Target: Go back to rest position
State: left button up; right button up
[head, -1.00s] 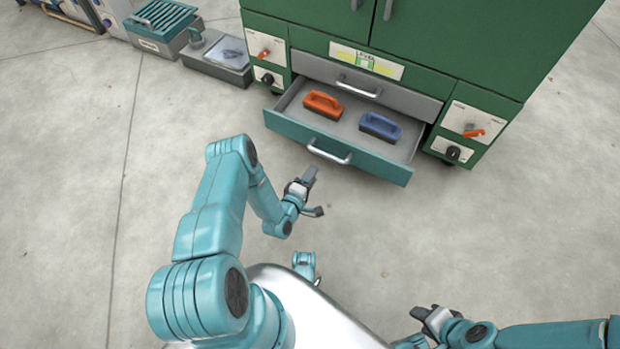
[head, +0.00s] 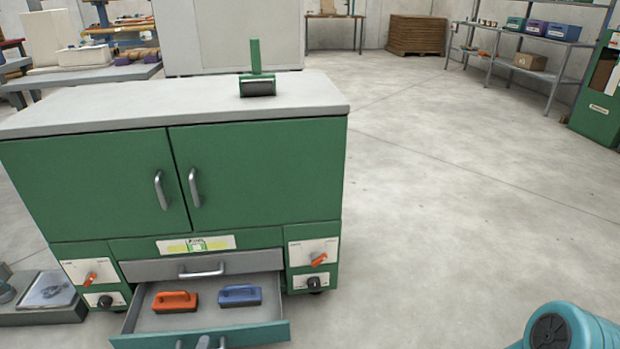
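Neither of my grippers shows in the head view now. Only a teal link of my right arm (head: 565,328) is in the bottom right corner. The green cabinet (head: 95,182) stands at the left with both doors shut. Its lower drawer (head: 268,334) is pulled open. An orange-handled block (head: 175,301) and a blue-handled block (head: 240,295) lie side by side in it. The grey drawer (head: 201,265) above is shut.
A green-handled roller tool (head: 256,75) stands on the cabinet top. A low grey unit (head: 48,292) is on the floor at the left. Shelves (head: 545,35) and a green machine (head: 597,108) stand far right. The floor right of the cabinet is clear.

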pick_arm(q)
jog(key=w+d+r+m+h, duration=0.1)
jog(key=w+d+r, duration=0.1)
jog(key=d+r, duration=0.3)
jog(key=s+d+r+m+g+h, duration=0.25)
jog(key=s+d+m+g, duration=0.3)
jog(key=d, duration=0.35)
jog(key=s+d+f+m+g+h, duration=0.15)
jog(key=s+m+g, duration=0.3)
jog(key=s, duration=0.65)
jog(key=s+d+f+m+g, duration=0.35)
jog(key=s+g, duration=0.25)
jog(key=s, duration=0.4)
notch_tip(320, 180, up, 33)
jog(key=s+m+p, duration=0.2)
jog(key=p, duration=3.1)
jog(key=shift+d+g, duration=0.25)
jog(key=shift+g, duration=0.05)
pick_arm(e)
notch_tip(320, 180, up, 33)
jog(key=s+a+g, duration=0.1)
jog(key=s, duration=0.1)
jog(key=shift+s+a+f+n, duration=0.15)
jog(key=shift+a+n, duration=0.15)
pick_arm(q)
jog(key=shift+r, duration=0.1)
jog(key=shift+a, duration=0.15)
pick_arm(e)
jog(key=shift+a, duration=0.1)
